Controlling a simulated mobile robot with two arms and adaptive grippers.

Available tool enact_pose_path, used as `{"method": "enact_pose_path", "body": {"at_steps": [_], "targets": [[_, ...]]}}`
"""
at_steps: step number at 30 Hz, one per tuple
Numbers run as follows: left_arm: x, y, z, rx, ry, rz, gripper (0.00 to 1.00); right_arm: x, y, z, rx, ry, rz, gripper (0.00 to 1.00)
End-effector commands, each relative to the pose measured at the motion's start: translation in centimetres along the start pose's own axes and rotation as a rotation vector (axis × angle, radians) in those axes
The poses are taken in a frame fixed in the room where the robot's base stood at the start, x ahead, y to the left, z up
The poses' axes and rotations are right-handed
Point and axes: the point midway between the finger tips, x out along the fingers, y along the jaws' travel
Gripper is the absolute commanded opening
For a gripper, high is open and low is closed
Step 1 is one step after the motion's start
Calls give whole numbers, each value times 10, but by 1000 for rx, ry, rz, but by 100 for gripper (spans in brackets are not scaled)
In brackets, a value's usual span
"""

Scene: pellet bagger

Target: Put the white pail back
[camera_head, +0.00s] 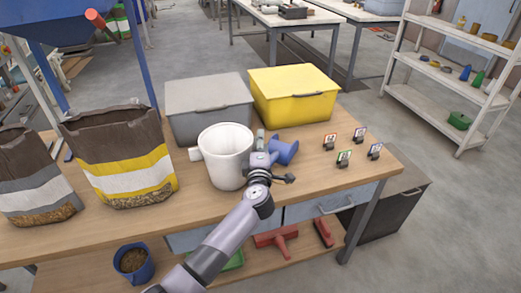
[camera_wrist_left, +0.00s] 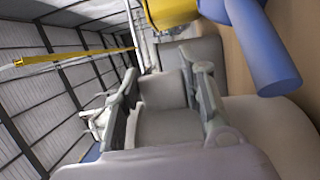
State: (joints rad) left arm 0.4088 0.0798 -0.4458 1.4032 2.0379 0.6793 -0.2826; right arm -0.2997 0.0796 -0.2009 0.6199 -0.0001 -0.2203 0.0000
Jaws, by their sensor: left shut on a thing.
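The white pail (camera_head: 222,158) stands upright at the middle of the wooden table in the head view, its open top facing up. My left gripper (camera_head: 259,146) is at the pail's right side and shut on it. The exact grip spot is hidden by the gripper itself. In the left wrist view my left gripper (camera_wrist_left: 165,90) has a pale grey-white surface between its fingers. I cannot tell whether the pail's base touches the table. My right gripper is in neither view.
A blue scoop-like object (camera_head: 284,151) lies right beside the gripper. A grey bin (camera_head: 208,103) and yellow bin (camera_head: 293,93) stand behind. Open bags, including a yellow-striped one (camera_head: 120,160), stand left. Several small cards, one red-edged (camera_head: 330,140), stand right.

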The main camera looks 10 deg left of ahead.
Motion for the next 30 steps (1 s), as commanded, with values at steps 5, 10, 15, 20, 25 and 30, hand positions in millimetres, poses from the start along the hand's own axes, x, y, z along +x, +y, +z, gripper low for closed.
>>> {"method": "enact_pose_path", "body": {"at_steps": [5,10,15,20,25,30], "targets": [[0,-12,0,0,-1,3,3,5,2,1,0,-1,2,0],[0,-11,0,0,-1,3,3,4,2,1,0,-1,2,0],[0,-15,0,-1,-1,2,3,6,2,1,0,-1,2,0],[0,-14,0,-1,-1,1,47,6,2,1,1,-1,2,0],[0,-14,0,-1,0,1,57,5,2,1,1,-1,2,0],[0,-14,0,-1,-1,1,57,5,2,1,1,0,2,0]]}}
